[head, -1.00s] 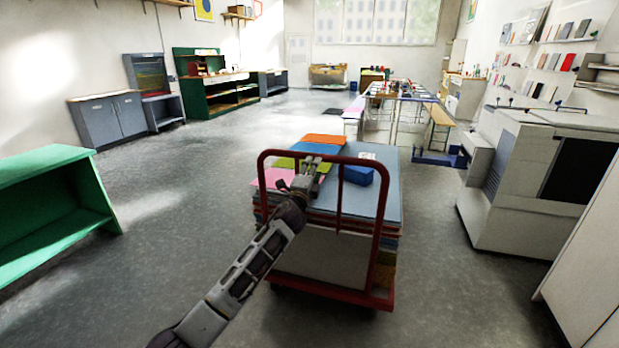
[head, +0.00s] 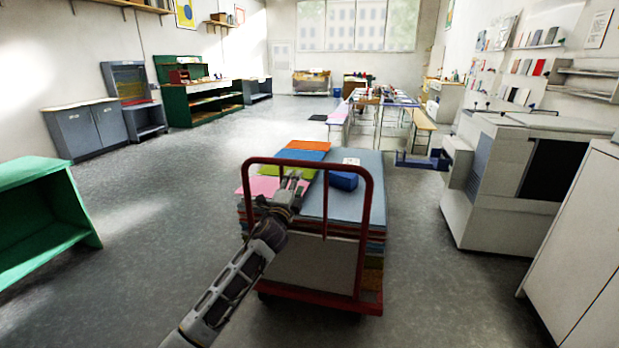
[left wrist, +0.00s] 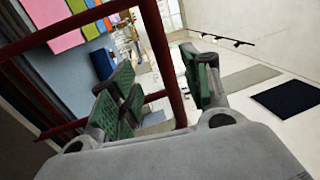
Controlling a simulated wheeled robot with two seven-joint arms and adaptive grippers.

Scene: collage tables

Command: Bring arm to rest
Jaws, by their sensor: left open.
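My left arm reaches in from the lower left in the head view. Its dark gripper (head: 290,184) is by the red handle frame (head: 371,230) of a loaded cart, over the coloured sheets in the picture. My right arm is in neither view.
The cart carries a stack of large sheets, with pink (head: 262,187) and orange (head: 308,145) ones and a blue block (head: 343,181) on top. A green shelf (head: 45,215) stands left, a grey machine (head: 500,185) right. Open floor (head: 150,240) lies left of the cart.

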